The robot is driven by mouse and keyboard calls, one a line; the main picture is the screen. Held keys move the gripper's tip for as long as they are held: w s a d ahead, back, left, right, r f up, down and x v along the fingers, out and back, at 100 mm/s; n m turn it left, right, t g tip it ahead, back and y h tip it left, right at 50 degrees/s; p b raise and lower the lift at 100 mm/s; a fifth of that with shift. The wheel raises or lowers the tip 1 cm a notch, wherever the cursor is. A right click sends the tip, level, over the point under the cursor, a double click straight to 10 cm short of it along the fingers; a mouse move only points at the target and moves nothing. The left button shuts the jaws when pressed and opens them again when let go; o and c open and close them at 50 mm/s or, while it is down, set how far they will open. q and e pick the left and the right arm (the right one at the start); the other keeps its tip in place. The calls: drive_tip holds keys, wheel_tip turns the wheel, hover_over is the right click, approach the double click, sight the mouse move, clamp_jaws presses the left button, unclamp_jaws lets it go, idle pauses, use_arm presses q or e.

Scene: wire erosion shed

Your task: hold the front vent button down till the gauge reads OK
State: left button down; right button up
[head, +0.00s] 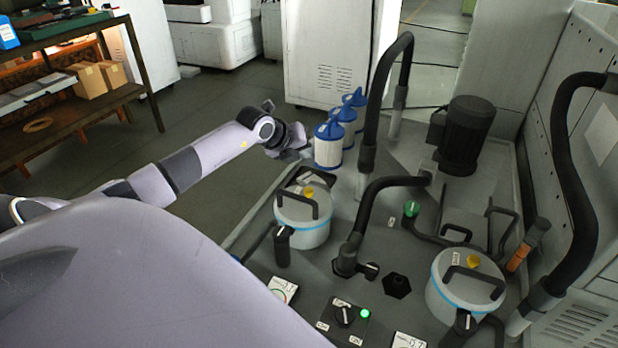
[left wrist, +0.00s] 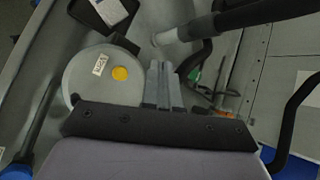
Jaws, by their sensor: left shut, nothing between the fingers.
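Two round grey filter housings with blue bands stand on the machine top. Labels are too small to tell which is front. My left gripper (head: 303,153) is shut and empty, above and beyond the left housing, apart from its button. In the left wrist view, the shut fingers (left wrist: 163,85) are right of a yellow button (left wrist: 120,73) on a grey lid. Small gauges (head: 283,288) (head: 409,341) are unreadable. My right gripper is out of view.
Black hoses (head: 378,105) arch over the machine top, one between the housings. White and blue filter cartridges (head: 327,146) stand just right of my left gripper. A black motor (head: 466,135) sits farther back.

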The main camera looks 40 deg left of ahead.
use_arm(q)
drive_tip(key=b, duration=0.6)
hover_over(306, 191)
wheel_tip(306, 191, down, 8)
drive_tip(key=shift+a, duration=0.1)
drive_tip(key=shift+f+b, duration=0.3)
drive_tip(key=shift+f, duration=0.1)
idle(0.4)
idle(0.8)
drive_tip(key=shift+f, duration=0.4)
drive_tip(key=shift+f+b, duration=0.25)
drive_tip(key=shift+b, duration=0.1)
idle(0.4)
